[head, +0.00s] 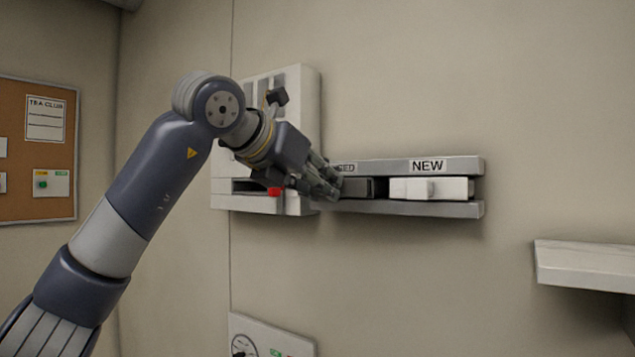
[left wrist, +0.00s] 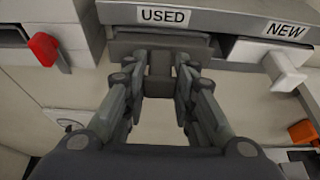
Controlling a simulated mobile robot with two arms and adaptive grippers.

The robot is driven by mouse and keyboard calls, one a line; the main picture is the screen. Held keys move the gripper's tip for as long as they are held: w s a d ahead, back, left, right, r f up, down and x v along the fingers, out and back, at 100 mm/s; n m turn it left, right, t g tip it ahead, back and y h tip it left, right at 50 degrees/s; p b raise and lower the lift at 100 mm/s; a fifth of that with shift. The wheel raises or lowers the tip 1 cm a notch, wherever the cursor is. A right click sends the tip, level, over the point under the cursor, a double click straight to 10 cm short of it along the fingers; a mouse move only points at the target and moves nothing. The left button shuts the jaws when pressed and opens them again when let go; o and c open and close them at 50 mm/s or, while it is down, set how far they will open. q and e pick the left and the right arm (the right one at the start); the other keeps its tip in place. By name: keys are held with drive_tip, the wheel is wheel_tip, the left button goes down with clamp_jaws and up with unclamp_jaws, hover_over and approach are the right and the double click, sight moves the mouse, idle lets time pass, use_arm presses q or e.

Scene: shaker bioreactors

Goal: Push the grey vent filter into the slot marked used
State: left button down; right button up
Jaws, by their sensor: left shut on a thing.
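The grey vent filter (head: 358,187) is at the slot marked used, left of the new slot in the wall rack (head: 440,209). In the left wrist view its dark handle (left wrist: 160,64) points toward me, and its wide body sits under the USED label (left wrist: 163,16). My left gripper (head: 335,184) is at the rack front. In the left wrist view its fingers (left wrist: 160,78) are on both sides of the handle, shut on it. The fingers partly hide the filter and the USED label in the head view. My right gripper is not in view.
A white filter (head: 430,188) sits in the slot marked NEW, with its handle (left wrist: 285,70) sticking out. A white wall unit with a red lever (left wrist: 43,48) is close on the left. A shelf (head: 590,263) is at the right. The wall right of the rack is bare.

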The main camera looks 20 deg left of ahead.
use_arm(q)
drive_tip(key=shift+w+d+p, duration=0.2)
drive_tip(key=shift+w+p, duration=0.15)
drive_tip(key=shift+w, duration=0.15)
drive_tip(key=shift+w+d+p, duration=0.2)
drive_tip(key=shift+w+p, duration=0.1)
drive_tip(key=shift+w, duration=0.2)
idle(0.8)
drive_tip(key=c, duration=1.2)
unclamp_jaws()
drive_tip(key=v, duration=1.2)
